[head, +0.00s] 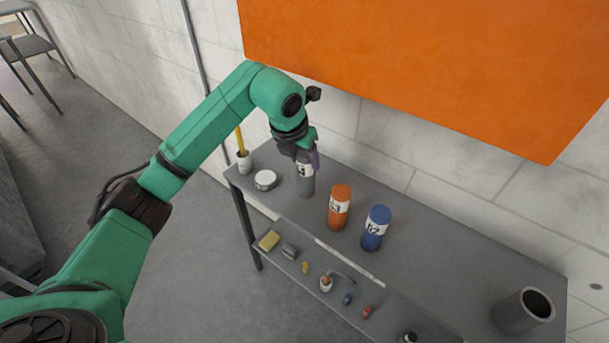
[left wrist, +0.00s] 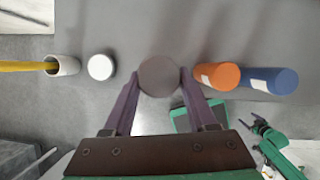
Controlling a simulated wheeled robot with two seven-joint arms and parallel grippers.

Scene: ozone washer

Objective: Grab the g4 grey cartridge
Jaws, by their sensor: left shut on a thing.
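The grey cartridge (head: 306,187) stands upright on the grey shelf table in the head view, with a white label near its top. My left gripper (head: 304,160) is over it from above, its fingers on either side of the upper part. In the left wrist view the round grey top of the cartridge (left wrist: 159,76) lies between the two purple-grey fingers of my left gripper (left wrist: 159,84). The gripper is shut on the cartridge. The fingers hide part of its label. My right gripper (left wrist: 259,124) shows small at the lower right of the left wrist view; its jaw state is unclear.
An orange cartridge (head: 340,206) and a blue cartridge (head: 375,228) stand to the right. A white round tin (head: 265,181) and a cup with a yellow stick (head: 243,161) stand left. A grey cylinder (head: 522,311) is far right. Small items lie on the lower shelf (head: 322,304).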

